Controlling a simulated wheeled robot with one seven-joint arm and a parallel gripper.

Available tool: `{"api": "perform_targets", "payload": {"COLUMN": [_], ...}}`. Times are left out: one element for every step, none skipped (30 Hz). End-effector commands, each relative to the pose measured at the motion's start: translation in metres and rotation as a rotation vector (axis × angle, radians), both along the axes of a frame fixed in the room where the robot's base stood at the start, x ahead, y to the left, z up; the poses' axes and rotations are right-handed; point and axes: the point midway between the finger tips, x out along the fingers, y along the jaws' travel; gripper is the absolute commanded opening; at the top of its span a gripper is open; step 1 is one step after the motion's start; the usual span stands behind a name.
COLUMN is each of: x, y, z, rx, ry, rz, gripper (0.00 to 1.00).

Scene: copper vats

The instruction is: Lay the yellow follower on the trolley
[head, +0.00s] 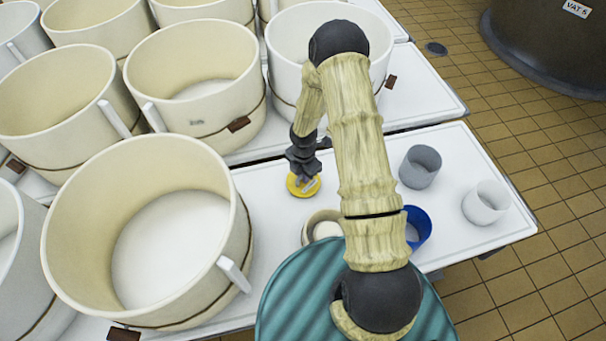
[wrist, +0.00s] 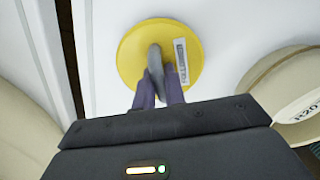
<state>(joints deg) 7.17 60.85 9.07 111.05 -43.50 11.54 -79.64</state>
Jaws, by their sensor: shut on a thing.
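The yellow follower (head: 294,188) is a flat round disc with a grey handle on top and a small printed label. My gripper (head: 304,174) points down at it from above. In the wrist view, the follower (wrist: 131,58) lies flat below my gripper (wrist: 158,90), whose fingers are shut on its upright handle. The disc is over the white top (head: 270,208) between the vats and the small cups. Whether it touches that top or hangs just above it, I cannot tell. No separate trolley can be made out with certainty.
Large cream vats (head: 158,240) crowd the left and back. A cream mould (head: 318,230), a blue cup (head: 417,226), a grey cup (head: 420,167) and a white cup (head: 486,203) stand to the right. Bare white top shows around the follower. Tiled floor lies beyond.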

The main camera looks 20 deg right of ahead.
Motion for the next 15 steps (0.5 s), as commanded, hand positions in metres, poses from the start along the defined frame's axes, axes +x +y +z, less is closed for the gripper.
{"api": "perform_targets", "payload": {"x": [0.0001, 0.0001, 0.0002, 0.0001, 0.0002, 0.0001, 0.0001, 0.0002, 0.0001, 0.0002, 0.0002, 0.0002, 0.0002, 0.0002, 0.0002], "y": [0.0002, 0.0002, 0.0003, 0.0004, 0.0005, 0.0005, 0.0005, 0.0009, 0.0014, 0.0015, 0.0015, 0.0015, 0.0015, 0.0015, 0.0014], "z": [-0.0009, -0.0012, -0.0017, -0.0020, -0.0023, -0.0028, -0.0031, -0.0034, -0.0039, -0.0042, -0.0045, -0.0050, -0.0053, -0.0056, -0.0061], "rx": [0.000, 0.000, 0.000, 0.000, 0.000, 0.000, 0.000, 0.000, 0.000, 0.000, 0.000, 0.000, 0.000, 0.000, 0.000], "ry": [0.000, 0.000, 0.000, 0.000, 0.000, 0.000, 0.000, 0.000, 0.000, 0.000, 0.000, 0.000, 0.000, 0.000, 0.000], "rz": [0.000, 0.001, 0.001, 0.001, 0.001, 0.001, 0.001, 0.002, 0.002, 0.002, 0.002, 0.002, 0.002, 0.002, 0.002], "gripper": [0.00, 0.00, 0.00, 0.00, 0.00, 0.00, 0.00, 0.00, 0.00, 0.00, 0.00, 0.00, 0.00, 0.00, 0.00]}}
